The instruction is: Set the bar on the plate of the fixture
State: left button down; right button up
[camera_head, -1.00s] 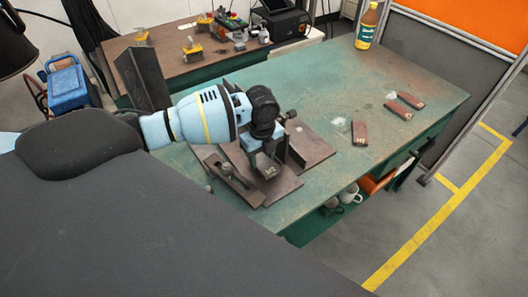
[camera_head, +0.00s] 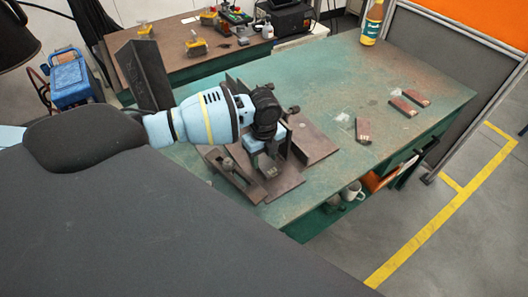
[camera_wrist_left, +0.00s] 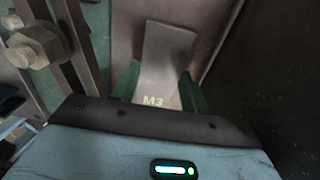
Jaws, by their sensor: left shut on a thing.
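The fixture with its brown steel plate (camera_head: 316,146) sits on the green table. My left gripper (camera_head: 268,150) points down over the middle of the fixture. In the left wrist view its green fingers (camera_wrist_left: 158,92) are shut on the bar (camera_wrist_left: 168,50), a flat grey-brown piece marked "M3" near the fingers. In the head view the bar (camera_head: 267,167) shows only as a short dark end under the gripper. I cannot tell whether it touches the plate. The arm and gripper hide the fixture's middle. My right gripper is not in view.
A clamp with a bolt (camera_head: 229,164) stands left of the bar, also in the wrist view (camera_wrist_left: 38,46). A dark upright panel (camera_head: 148,75) stands behind my arm. A bottle (camera_head: 372,24) stands at the far edge. The table's right side is mostly clear.

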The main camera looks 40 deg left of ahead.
pick_arm(q)
jog(key=shift+f, duration=0.2)
dwell(0.3)
jog(key=c, duration=0.9)
grip_release()
jog(key=shift+o, duration=1.3)
jog(key=shift+f, duration=0.1)
jog(key=shift+r, duration=4)
jog(key=shift+f, duration=0.1)
